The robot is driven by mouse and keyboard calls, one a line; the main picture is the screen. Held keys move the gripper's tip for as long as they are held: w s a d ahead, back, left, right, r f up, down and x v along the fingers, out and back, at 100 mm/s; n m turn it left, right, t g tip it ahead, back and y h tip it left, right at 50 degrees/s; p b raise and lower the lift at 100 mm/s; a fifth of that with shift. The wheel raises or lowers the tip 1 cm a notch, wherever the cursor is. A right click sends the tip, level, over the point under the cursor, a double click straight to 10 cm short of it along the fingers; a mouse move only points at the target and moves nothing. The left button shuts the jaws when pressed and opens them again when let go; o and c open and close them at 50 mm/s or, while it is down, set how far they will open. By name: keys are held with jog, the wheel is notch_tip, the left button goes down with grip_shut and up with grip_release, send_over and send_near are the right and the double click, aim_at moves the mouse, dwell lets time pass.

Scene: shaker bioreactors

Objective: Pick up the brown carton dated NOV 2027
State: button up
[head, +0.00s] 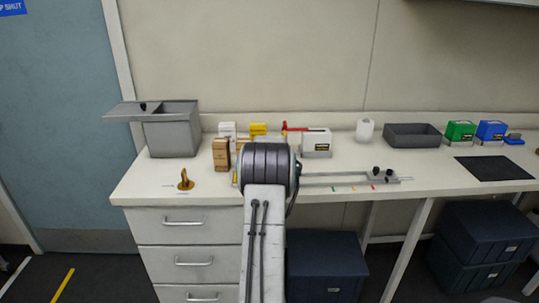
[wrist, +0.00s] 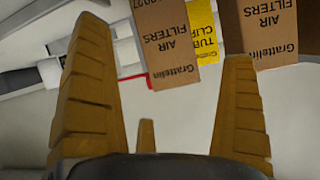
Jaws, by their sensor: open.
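In the wrist view, which is upside down, a brown carton (wrist: 172,45) marked "Grattelin AIR FILTERS" stands ahead between my gripper's fingers. A date, cut off at the top edge, seems to end in 2027; its month is not readable. A second brown carton (wrist: 268,30) with the same label stands at the right, partly behind the right finger; its date is out of frame. My gripper (wrist: 164,50) is open and empty. In the head view, one brown carton (head: 221,154) shows left of my arm, another (head: 242,144) partly behind it.
A yellow box (wrist: 206,25) shows between the cartons. A grey bin (head: 172,137) and brass piece (head: 185,180) are at left.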

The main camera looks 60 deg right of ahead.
jog(key=p+x, duration=0.1)
jog(key=x, duration=0.1)
jog(key=shift+w+d+f, duration=0.1)
jog(key=shift+w+d, duration=0.1)
jog(key=shift+d, duration=0.1)
jog(key=shift+w+d+p, duration=0.15)
jog(key=shift+d+p, duration=0.1)
jog(key=shift+p, duration=0.2)
jog(key=shift+p+x, duration=0.6)
jog(key=shift+x, duration=0.25)
jog(key=shift+a+f, duration=0.1)
jog(key=shift+f, duration=0.05)
jog(key=c, duration=1.3)
